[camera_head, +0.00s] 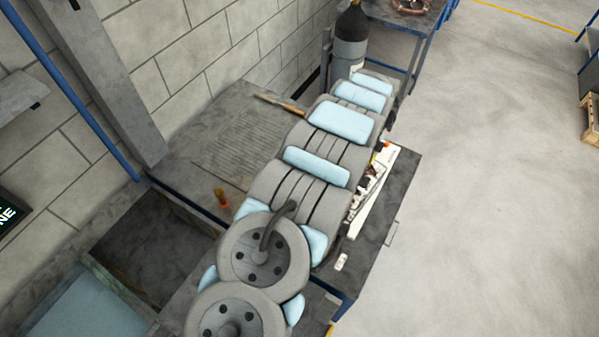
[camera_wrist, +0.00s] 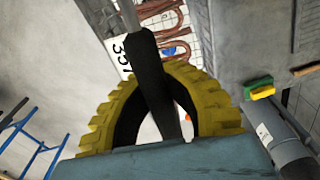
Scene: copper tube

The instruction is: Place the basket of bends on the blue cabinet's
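The basket of bends (camera_head: 371,197) is a white box with brown copper pieces, mostly behind my arm along the right side of the grey bench. In the wrist view, copper bends lie over a white gridded panel (camera_wrist: 122,52) with black numbers. My gripper (camera_wrist: 155,72) has yellow ribbed fingers closing around a black handle grip, which continues into a grey rod. Whether the basket touches the bench is unclear. My gripper is hidden behind my arm in the head view. A light-blue surface (camera_head: 85,308) shows at lower left; I cannot tell whether it is the blue cabinet.
The grey bench (camera_head: 215,165) carries a wooden-handled tool (camera_head: 280,103) and a small orange-brown item (camera_head: 221,197). A dark gas cylinder (camera_head: 351,32) stands at the far end, near another table (camera_head: 400,22). A block wall borders the left. Open concrete floor (camera_head: 490,190) lies right.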

